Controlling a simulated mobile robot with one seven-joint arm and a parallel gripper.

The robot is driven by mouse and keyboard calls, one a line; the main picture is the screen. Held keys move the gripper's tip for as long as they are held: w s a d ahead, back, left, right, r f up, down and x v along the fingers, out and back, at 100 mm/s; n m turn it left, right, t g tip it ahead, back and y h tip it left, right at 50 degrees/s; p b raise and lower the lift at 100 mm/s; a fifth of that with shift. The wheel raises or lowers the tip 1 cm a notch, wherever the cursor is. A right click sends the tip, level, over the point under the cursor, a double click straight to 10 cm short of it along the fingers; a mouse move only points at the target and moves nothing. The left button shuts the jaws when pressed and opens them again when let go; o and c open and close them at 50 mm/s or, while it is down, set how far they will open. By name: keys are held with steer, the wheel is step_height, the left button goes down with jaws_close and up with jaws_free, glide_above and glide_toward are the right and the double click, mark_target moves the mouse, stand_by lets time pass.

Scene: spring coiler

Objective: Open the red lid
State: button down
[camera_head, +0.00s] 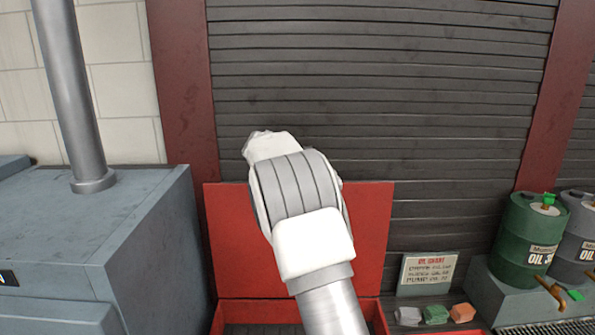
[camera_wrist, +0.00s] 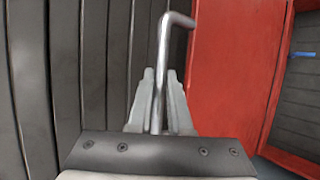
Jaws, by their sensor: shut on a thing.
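The red lid (camera_head: 363,225) stands about upright at the back of the red box (camera_head: 262,310), in front of the grey shutter. Its red face (camera_wrist: 232,75) fills the right of the wrist view. A bent metal handle (camera_wrist: 163,45) runs up between my gripper's fingers (camera_wrist: 160,90), and its top end bends right toward the lid. My gripper is shut on this handle. In the head view my white and grey arm covers the middle of the lid and hides the gripper and handle.
A grey-blue cabinet (camera_head: 85,230) with a metal pipe (camera_head: 75,100) stands close on the left. At right are a green oil drum (camera_head: 525,240), a sign (camera_head: 428,273) and small coloured blocks (camera_head: 436,314). The box's dark interior shows at right in the wrist view, with a small blue item (camera_wrist: 303,54).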

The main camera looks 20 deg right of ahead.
steer(key=c, duration=0.8)
jaws_free()
steer(key=shift+c, duration=0.2)
steer(key=shift+s, duration=0.1)
steer(key=b+v, duration=0.4)
steer(key=v, duration=1.3)
steer(key=shift+r, duration=0.2)
steer(key=shift+a, duration=0.1)
steer(key=s+d+f+m+g+y+b, duration=0.1)
steer(key=s+f+m+y, duration=0.15)
steer(key=s, duration=0.75)
steer(key=s+d+f+m+g+y+b, duration=0.1)
steer(key=s+f+m+y, duration=0.15)
steer(key=s, duration=0.65)
steer(key=s+a+f+m+y, duration=0.1)
steer(key=s+a+f+m, duration=0.2)
steer(key=s+f, duration=0.3)
steer(key=s+a+f+m+y+b, duration=0.1)
steer(key=s+f+m, duration=0.3)
steer(key=s, duration=1)
step_height(320, 180, down, 3)
steer(key=shift+s+a+f+g+y, duration=0.2)
steer(key=shift+s+a+g+y, duration=0.15)
steer(key=shift+a+y, duration=0.4)
